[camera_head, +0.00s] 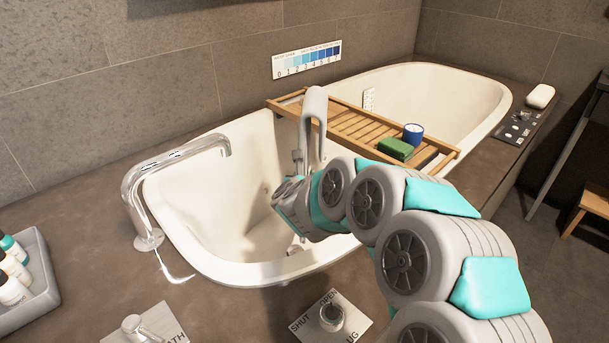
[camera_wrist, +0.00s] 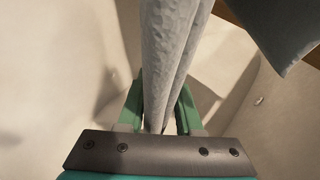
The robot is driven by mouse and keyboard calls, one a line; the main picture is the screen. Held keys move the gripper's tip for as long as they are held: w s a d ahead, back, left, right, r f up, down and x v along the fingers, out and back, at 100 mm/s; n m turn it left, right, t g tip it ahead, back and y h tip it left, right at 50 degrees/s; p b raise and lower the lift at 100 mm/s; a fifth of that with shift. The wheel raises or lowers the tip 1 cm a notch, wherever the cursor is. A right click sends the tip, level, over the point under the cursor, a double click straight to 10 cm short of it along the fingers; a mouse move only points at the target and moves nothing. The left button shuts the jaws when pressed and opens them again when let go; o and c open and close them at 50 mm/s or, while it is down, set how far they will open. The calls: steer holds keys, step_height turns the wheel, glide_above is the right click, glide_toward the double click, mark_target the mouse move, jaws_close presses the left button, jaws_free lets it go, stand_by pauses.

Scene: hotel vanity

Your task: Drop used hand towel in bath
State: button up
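The used hand towel (camera_head: 314,112) is a pale grey folded strip. It stands up from my gripper (camera_head: 297,170) and bends over at the top, above the bath. In the wrist view the towel (camera_wrist: 168,55) runs between the green fingers of my gripper (camera_wrist: 158,118), which are closed in on it. A grey flap at that view's upper right may be part of the towel; I cannot tell. The white bath (camera_head: 212,190) lies below and around my gripper. My arm hides part of its near rim.
A wooden bath rack (camera_head: 362,128) lies across the bath just beyond the towel, with a green block (camera_head: 396,149) and a blue cup (camera_head: 413,134). A chrome tap (camera_head: 140,195) stands at the left rim. The bath's left part looks clear inside.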

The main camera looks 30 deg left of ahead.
steer(key=shift+o, duration=1.4)
steer(key=v, duration=0.7)
steer(key=shift+s+d+r+b, duration=0.2)
steer(key=shift+s+b, duration=0.1)
steer(key=shift+b, duration=0.15)
